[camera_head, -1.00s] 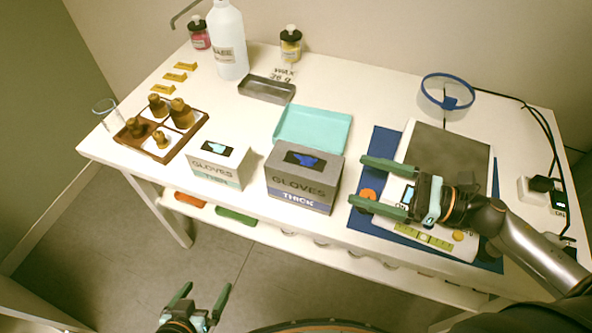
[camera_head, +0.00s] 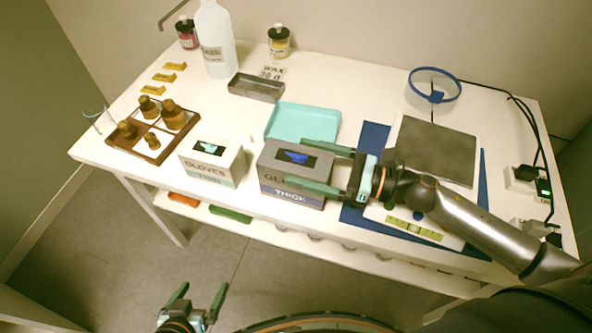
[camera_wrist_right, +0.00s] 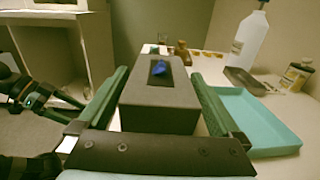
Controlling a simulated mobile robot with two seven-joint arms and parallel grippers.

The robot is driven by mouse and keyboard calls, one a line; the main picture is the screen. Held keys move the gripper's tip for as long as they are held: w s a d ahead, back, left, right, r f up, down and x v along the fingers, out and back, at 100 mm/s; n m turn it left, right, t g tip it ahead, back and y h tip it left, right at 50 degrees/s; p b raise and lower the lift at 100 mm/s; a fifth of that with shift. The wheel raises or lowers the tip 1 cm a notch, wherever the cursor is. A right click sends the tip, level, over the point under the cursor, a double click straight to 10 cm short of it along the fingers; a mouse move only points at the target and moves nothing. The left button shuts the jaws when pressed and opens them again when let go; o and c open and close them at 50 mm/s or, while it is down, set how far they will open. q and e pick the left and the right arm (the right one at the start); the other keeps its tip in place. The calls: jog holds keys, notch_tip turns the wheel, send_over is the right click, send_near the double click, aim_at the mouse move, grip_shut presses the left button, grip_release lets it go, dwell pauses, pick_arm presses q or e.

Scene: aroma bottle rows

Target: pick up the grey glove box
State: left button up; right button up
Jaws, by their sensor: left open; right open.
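My left gripper (camera_head: 197,292) is open and empty, low in front of the table over the floor.
A white THIN glove box (camera_head: 212,164) stands just left of the grey one. A turquoise tray (camera_head: 303,122) lies behind it. A scale (camera_head: 434,150) on a blue mat (camera_head: 375,137) is to the right. A wooden bottle tray (camera_head: 158,157) is further left.

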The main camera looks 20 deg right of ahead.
jog(key=shift+x, duration=1.2)
jog(key=shift+r, duration=0.1)
grip_shut()
